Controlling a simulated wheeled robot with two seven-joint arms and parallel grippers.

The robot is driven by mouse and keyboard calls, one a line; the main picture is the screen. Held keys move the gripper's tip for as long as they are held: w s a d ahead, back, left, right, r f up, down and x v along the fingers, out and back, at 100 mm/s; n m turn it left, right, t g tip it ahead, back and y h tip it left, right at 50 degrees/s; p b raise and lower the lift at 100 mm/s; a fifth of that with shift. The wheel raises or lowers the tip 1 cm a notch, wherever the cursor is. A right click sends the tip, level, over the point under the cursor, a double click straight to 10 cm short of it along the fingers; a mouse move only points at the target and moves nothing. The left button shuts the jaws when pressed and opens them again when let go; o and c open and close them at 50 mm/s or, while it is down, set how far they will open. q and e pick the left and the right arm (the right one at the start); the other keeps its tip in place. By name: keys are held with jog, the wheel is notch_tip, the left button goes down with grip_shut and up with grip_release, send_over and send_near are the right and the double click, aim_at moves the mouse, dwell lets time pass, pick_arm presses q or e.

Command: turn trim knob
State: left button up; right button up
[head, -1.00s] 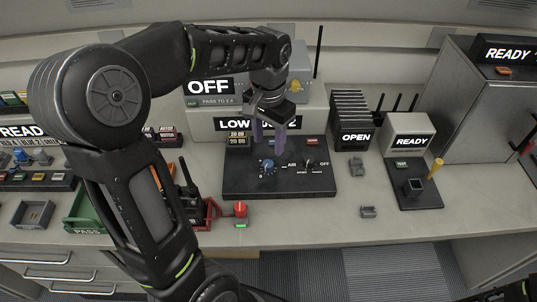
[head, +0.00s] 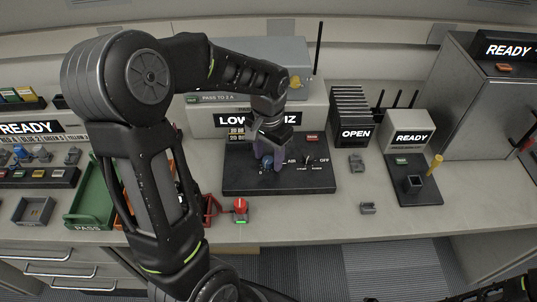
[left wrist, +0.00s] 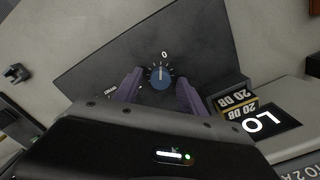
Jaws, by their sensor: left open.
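The trim knob (left wrist: 160,77) is a round blue knob with a white pointer line on a dark panel (head: 240,181). In the left wrist view its pointer lines up with the "0" mark on the scale around it. My left gripper (head: 268,160) is open above the panel, with its purple fingers on either side of the knob. In the left wrist view the fingers (left wrist: 158,80) stand apart, with gaps to the knob visible on both sides. In the head view the fingers partly cover the knob.
A small black switch (head: 307,161) labelled OFF sits right of the knob on the same panel. Behind stand 20 DB blocks (head: 237,134) and a sign reading LOW (head: 233,120). A red-topped device (head: 240,206) stands in front. Bench right of the panel has free room.

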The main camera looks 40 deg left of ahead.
pick_arm(q)
jog(key=shift+c, duration=0.6)
grip_shut()
jog(key=shift+m, duration=2.9)
jog(key=shift+o, duration=0.6)
grip_release()
jog(key=shift+r, duration=0.1)
